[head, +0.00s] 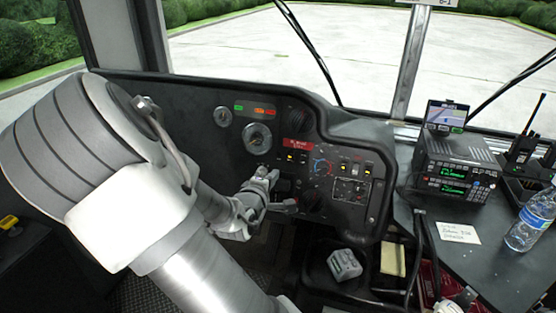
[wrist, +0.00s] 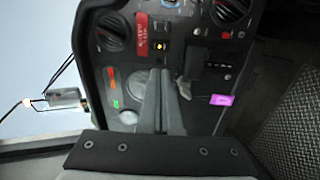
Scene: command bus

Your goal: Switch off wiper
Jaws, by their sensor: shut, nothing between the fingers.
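The black dashboard panel (head: 235,140) carries several knobs, switches and gauges; I cannot tell which control is the wiper's. One upper black knob (head: 299,120) shows above a red label, and this knob also appears in the wrist view (wrist: 110,33). A lower black knob (head: 313,198) sits to the right of my gripper. A rocker switch (wrist: 163,46) glows yellow-orange near the fingertips in the wrist view. My gripper (head: 265,178) is shut and empty in front of the panel; its grey fingers (wrist: 162,78) point at it. Contact is unclear. Black wiper arms (head: 310,52) show outside the windshield.
A purple-lit button (wrist: 222,99) and a small lever (wrist: 190,65) are beside the fingers. At right, a radio stack (head: 455,165), a bottle (head: 532,220) and a paper note (head: 458,233) are on the side console. A grey box (head: 344,264) lies low below the panel.

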